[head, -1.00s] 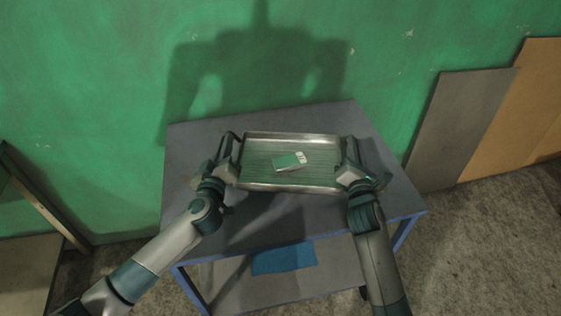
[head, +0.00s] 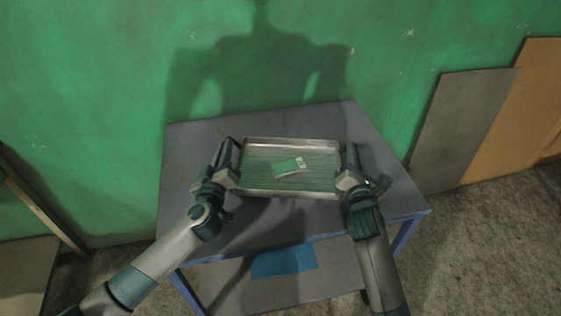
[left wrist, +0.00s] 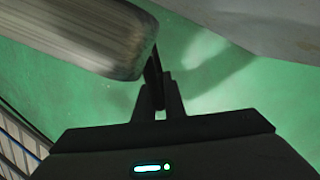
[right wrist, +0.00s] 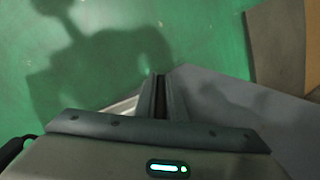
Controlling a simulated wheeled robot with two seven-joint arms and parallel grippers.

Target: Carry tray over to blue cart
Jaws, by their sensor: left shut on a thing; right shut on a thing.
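The metal tray (head: 262,192) is held level over the top of the blue cart (head: 190,140) in the head view. A small green and white packet (head: 289,167) lies in it. My left gripper (head: 234,165) is shut on the tray's left side, and my right gripper (head: 346,168) is shut on its right side. The tray's edge also shows in the left wrist view (left wrist: 90,35), beside the left fingers (left wrist: 160,95). In the right wrist view the right fingers (right wrist: 160,95) are close together. Whether the tray touches the cart top is unclear.
A green wall (head: 90,90) stands behind the cart. A blue cloth-like piece (head: 284,262) lies on the cart's lower shelf. Grey and brown panels (head: 460,125) lean on the wall at right. The cart top has bare room around the tray.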

